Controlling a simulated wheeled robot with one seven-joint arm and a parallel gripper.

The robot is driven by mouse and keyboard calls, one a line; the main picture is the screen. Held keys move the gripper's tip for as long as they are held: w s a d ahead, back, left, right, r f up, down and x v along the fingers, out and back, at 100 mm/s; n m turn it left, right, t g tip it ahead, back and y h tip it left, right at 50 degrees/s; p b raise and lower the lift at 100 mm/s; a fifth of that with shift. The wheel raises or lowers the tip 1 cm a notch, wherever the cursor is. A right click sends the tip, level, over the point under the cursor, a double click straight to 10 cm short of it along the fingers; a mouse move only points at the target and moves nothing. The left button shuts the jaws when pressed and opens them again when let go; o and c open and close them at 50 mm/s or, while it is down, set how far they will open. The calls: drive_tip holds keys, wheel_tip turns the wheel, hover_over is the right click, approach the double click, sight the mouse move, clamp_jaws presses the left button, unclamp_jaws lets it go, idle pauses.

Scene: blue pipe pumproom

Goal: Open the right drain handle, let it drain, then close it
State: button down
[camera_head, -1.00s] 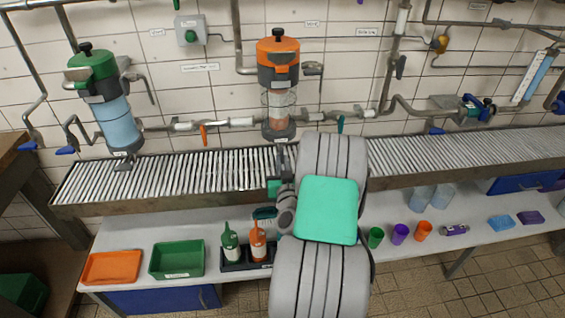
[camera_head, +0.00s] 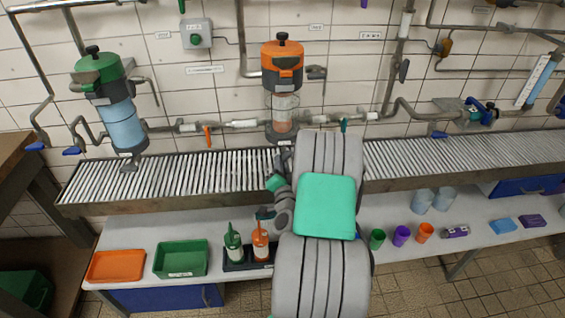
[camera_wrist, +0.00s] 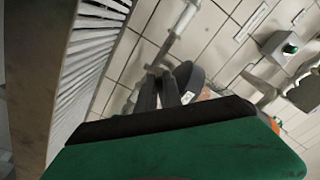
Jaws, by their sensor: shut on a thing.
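The right filter (camera_head: 282,85) has an orange head, a clear middle with orange-brown liquid and a dark base. The base also shows in the wrist view (camera_wrist: 190,80). My gripper (camera_head: 277,168) is just below that base, in front of the roller track. In the wrist view its dark fingers (camera_wrist: 160,92) are close together under the base. It is shut on the right drain handle, which is mostly hidden by my fingers and arm. I cannot see liquid flowing. The left filter (camera_head: 112,100) has a green head and blue liquid.
The roller track (camera_head: 190,172) runs along the wall below the filters. On the bench below are an orange tray (camera_head: 116,266), a green tray (camera_head: 180,258), two bottles (camera_head: 260,242) and coloured cups (camera_head: 401,236). Pipes with an orange lever (camera_head: 207,135) run behind.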

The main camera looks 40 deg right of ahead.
drive_tip(key=m, duration=0.2)
drive_tip(key=m+p, duration=0.1)
drive_tip(key=m, duration=0.1)
drive_tip(key=shift+w+a+r+m, duration=0.1)
drive_tip(key=shift+a+r+m, duration=0.1)
drive_tip(key=shift+r+m, duration=0.15)
drive_tip(key=shift+r+m+p, duration=0.2)
drive_tip(key=shift+m+p, duration=0.25)
drive_tip(key=shift+m, duration=0.7)
drive_tip(key=shift+r+m+p, duration=0.15)
drive_tip(key=shift+m+p, duration=0.3)
drive_tip(key=shift+m, duration=0.65)
drive_tip(key=c, duration=1.5)
unclamp_jaws()
drive_tip(key=shift+r, duration=0.1)
drive_tip(key=shift+a, duration=0.1)
